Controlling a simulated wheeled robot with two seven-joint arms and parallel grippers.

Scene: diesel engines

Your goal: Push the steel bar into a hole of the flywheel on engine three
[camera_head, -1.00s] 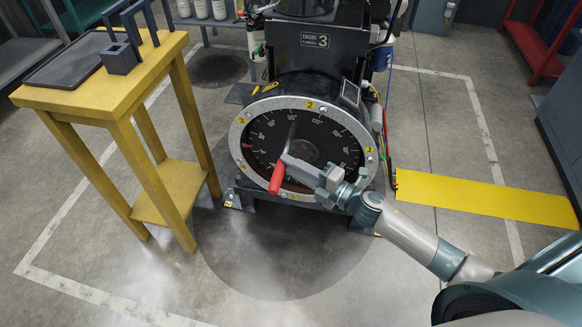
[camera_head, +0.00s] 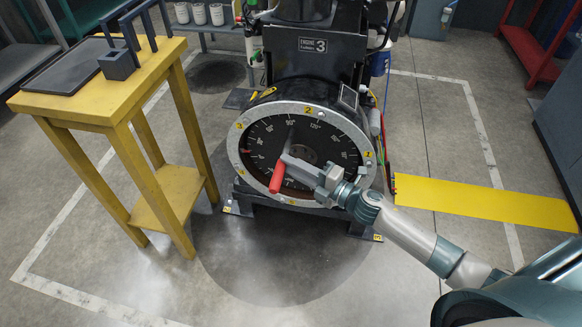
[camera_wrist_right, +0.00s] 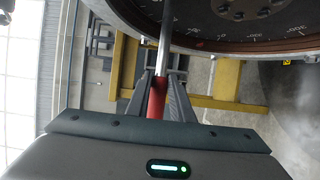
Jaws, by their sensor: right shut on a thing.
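The flywheel (camera_head: 238,163) on engine three is a dark dial with a pale metal rim and yellow number tags, below the "ENGINE 3" plate (camera_head: 313,45). My right gripper (camera_head: 284,163) is in front of its lower left part. It is shut on the steel bar, whose red grip (camera_head: 277,178) hangs below the fingers. In the right wrist view, the bar's grey shaft (camera_wrist_right: 166,32) runs up from its red grip (camera_wrist_right: 156,98) between the fingers, crossing in front of the flywheel (camera_wrist_right: 255,42). The bar's far end is out of view there; I cannot tell whether it touches a hole.
A yellow table (camera_head: 100,105) with a dark tray (camera_head: 68,67) and a dark rack (camera_head: 119,62) stands at left. A yellow plate (camera_head: 485,202) lies at right. The floor in front of the engine is clear.

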